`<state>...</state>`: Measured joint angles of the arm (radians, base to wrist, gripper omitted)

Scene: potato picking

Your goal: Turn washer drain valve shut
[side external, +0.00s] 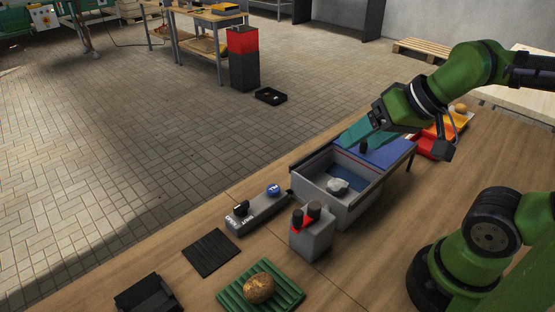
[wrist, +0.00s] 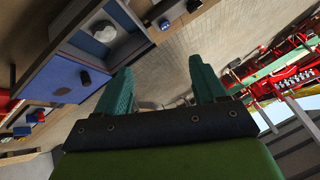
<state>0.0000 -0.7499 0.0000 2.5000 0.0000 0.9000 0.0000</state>
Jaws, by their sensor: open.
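A grey control strip (side external: 258,214) lies left of a grey washer basin (side external: 322,193). It carries a black handle (side external: 240,208) beside white lettering, and a blue round knob (side external: 273,190); I cannot tell for sure which is the drain valve. A whitish lump (side external: 338,186) lies in the basin and shows in the wrist view (wrist: 104,32). My gripper (side external: 362,132) is above the blue panel (side external: 385,151) right of the basin, apart from the control strip. In the wrist view my gripper (wrist: 162,84) has two teal fingers spread apart with nothing between them.
A grey box with two black knobs (side external: 311,232) stands in front of the basin. A brown potato (side external: 259,288) rests on a green ribbed tray (side external: 228,299). A black mat (side external: 211,252) lies left. A dark knob (side external: 363,147) rises by the blue panel.

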